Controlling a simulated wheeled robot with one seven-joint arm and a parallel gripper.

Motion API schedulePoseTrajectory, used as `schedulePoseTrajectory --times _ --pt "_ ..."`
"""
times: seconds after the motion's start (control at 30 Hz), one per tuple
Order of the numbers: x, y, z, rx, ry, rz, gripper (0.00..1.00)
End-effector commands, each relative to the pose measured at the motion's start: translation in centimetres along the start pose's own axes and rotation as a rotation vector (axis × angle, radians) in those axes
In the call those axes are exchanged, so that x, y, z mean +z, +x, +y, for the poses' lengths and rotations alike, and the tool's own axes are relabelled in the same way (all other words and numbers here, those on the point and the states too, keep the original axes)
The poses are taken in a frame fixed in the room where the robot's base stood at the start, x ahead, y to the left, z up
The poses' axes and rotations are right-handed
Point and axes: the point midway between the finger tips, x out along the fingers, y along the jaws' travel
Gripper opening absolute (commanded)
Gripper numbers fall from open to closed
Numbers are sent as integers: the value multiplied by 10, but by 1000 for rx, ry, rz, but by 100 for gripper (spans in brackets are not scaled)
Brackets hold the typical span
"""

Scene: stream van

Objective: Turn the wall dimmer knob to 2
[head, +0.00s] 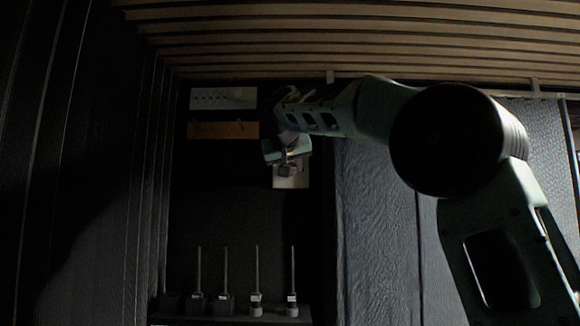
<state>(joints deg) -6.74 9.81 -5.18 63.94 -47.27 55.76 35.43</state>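A pale square wall plate (291,182) is on the dark back wall, left of centre. It appears to be the dimmer's plate. My gripper (287,170) is right in front of it and covers its upper part. The knob and any numbers are hidden or too small and dark to make out. I cannot tell whether the fingers touch the knob, or whether they are open or shut.
A white strip (208,98) and an orange strip (223,130) are on the wall to the upper left. Several upright thin rods (257,270) stand on a low shelf below. Quilted dark panels (378,240) are on the right; wooden slats (350,40) line the ceiling.

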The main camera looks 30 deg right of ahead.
Motion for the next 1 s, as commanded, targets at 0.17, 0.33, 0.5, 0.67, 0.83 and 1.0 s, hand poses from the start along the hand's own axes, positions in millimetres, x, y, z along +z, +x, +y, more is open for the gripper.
schedulePoseTrajectory --times 0.17,0.33,0.5,0.67,0.83,1.0 --pt "0 0 -2 24 -61 0 9" --pt "1 0 -3 69 -169 -1 9" --pt "1 0 -4 128 -313 0 9" --pt "2 0 -5 188 -453 1 9" --pt "3 1 -6 250 -603 0 9" --pt "4 2 -8 311 -753 1 9"
